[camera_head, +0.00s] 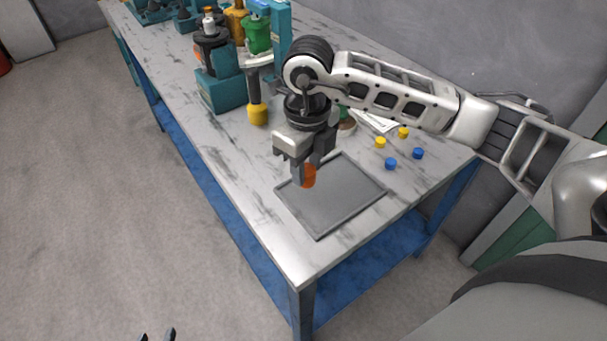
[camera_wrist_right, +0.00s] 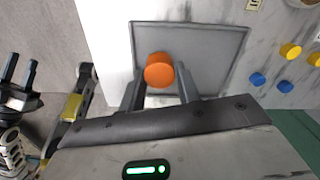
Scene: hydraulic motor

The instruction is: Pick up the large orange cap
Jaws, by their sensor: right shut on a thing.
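The large orange cap (camera_head: 309,176) is a short cylinder between the fingers of my right gripper (camera_head: 304,172), over the left part of the grey tray (camera_head: 330,212). In the right wrist view the orange cap (camera_wrist_right: 159,70) sits between the two fingertips (camera_wrist_right: 160,88), and the gripper is shut on it. I cannot tell whether its underside touches the tray. My left gripper (camera_head: 158,335) shows only its dark fingertips at the bottom edge, away from the table; it also shows in the right wrist view (camera_wrist_right: 20,72), fingers apart and empty.
Small yellow caps (camera_head: 380,142) and blue caps (camera_head: 391,163) lie on the marble table right of the tray. A yellow-ended tool (camera_head: 257,114) stands beside a teal machine (camera_head: 221,88) at the left. The rest of the tray is bare.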

